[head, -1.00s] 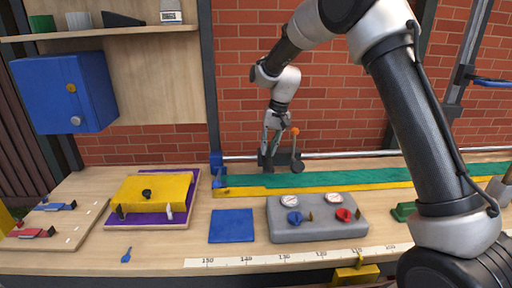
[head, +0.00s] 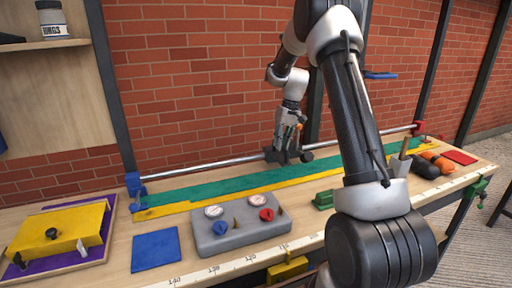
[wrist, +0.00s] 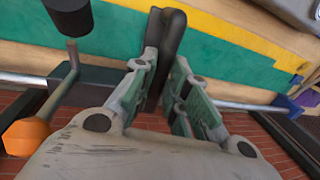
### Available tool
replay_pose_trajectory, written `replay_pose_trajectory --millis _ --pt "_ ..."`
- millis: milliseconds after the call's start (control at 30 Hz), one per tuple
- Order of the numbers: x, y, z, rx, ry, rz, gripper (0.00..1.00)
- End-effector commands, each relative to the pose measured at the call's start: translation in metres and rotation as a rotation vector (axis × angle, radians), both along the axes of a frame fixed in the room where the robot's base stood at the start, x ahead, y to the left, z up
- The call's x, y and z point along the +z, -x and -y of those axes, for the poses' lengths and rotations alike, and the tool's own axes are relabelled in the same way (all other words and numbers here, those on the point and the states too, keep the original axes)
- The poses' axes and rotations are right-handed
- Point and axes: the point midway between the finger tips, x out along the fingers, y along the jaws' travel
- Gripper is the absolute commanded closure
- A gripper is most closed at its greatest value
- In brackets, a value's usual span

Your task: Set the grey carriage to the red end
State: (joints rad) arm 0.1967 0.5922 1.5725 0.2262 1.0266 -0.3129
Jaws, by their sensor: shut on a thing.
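The dark grey carriage (head: 270,154) sits on a metal rail (head: 215,163) along the back of the bench. The red end (head: 419,127) of the rail is to the right, the blue end (head: 134,184) to the left. The carriage is between them, apart from both. My gripper (head: 291,142) is at the carriage from above. In the wrist view my gripper (wrist: 165,85) is shut on the carriage's black upright handle (wrist: 172,40). An orange knob (wrist: 28,137) on a lever shows beside it. My fingers hide part of the carriage.
Green and yellow strips (head: 230,188) lie along the rail's front. A grey gauge box (head: 240,228), a blue square (head: 156,250) and a green block (head: 323,200) stand nearer. A dark-and-orange object (head: 430,163) lies to the right. The rail right of the carriage looks clear.

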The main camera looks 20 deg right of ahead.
Motion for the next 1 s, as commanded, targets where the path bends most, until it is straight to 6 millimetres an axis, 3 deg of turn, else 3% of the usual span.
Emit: replay_pose_trajectory --millis 33,200,500,700,1000 --pt "0.0 0.0 0.021 -0.006 0.002 0.001 1.0" --pt "0.0 0.0 0.082 -0.006 0.002 0.002 1.0" --pt "0.0 0.001 0.173 -0.005 0.003 0.002 1.0" --pt "0.0 0.001 0.211 -0.003 0.003 0.003 1.0" --pt "0.001 0.001 0.232 0.0 0.002 0.002 1.0"
